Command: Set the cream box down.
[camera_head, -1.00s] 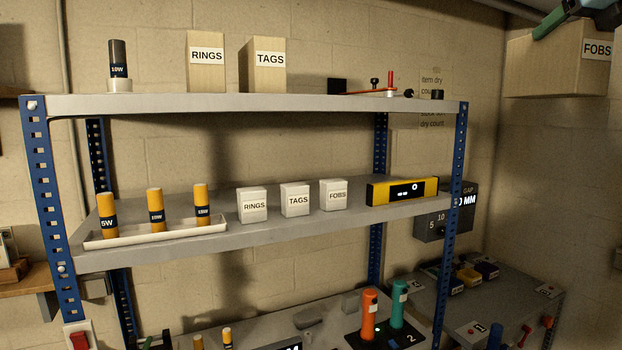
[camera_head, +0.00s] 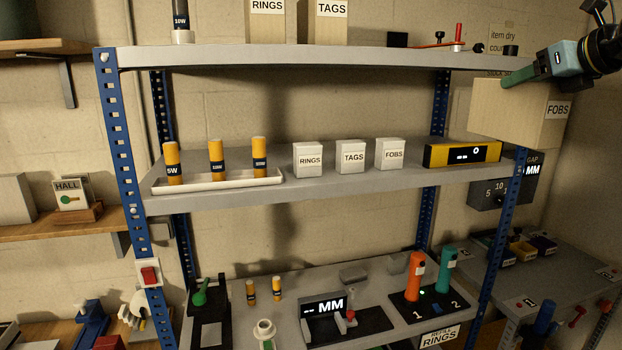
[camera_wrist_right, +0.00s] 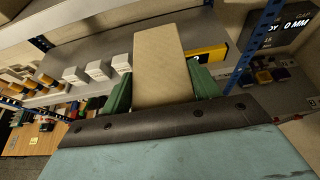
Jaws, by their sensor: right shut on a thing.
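The cream box (camera_head: 500,108) labelled FOBS is held in the air by my right gripper (camera_head: 523,76), whose green fingers are at its top. It overlaps the shelf rack's right front post in the head view and hides part of it. In the right wrist view the box (camera_wrist_right: 162,62) sits between the two green fingers (camera_wrist_right: 162,90). Two similar cream boxes, RINGS (camera_head: 268,24) and TAGS (camera_head: 327,24), stand on the top shelf (camera_head: 300,58). My left gripper is not in view.
The middle shelf (camera_head: 330,188) holds a white tray (camera_head: 220,182) with several yellow cylinders, small white boxes (camera_head: 350,157) and a yellow device (camera_head: 462,153). Small items, including a red-handled one (camera_head: 457,33), occupy the top shelf's right part. Bare top shelf shows right of TAGS.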

